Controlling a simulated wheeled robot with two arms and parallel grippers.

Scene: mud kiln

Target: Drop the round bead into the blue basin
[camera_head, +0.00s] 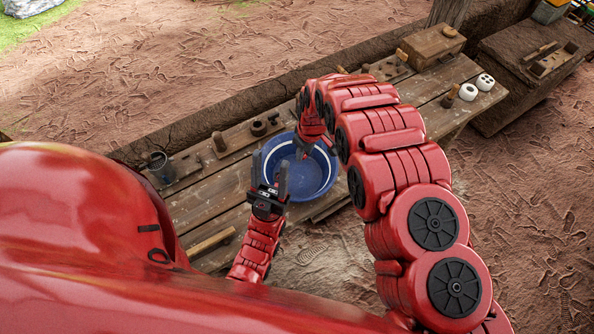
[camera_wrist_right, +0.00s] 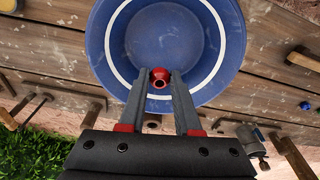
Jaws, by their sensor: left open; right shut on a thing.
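The blue basin (camera_head: 318,178) with a white ring inside stands on the wooden bench; it also fills the top of the right wrist view (camera_wrist_right: 232,40). The round bead (camera_wrist_right: 160,76) is small and red with a hole. My right gripper (camera_wrist_right: 160,80) is shut on it, holding it between the fingertips over the basin's interior in that view. In the head view my right gripper (camera_head: 304,150) points down over the basin, and the bead cannot be made out. My left gripper (camera_head: 270,170) is open and empty, fingers upward, in front of the basin's left side.
The wooden bench (camera_head: 198,205) holds a metal cup (camera_head: 160,166), wooden pegs and a stick (camera_head: 211,243). A wooden box (camera_head: 432,46) and white spools (camera_head: 468,91) are at the far right. A small blue ball (camera_wrist_right: 305,105) lies beside the basin.

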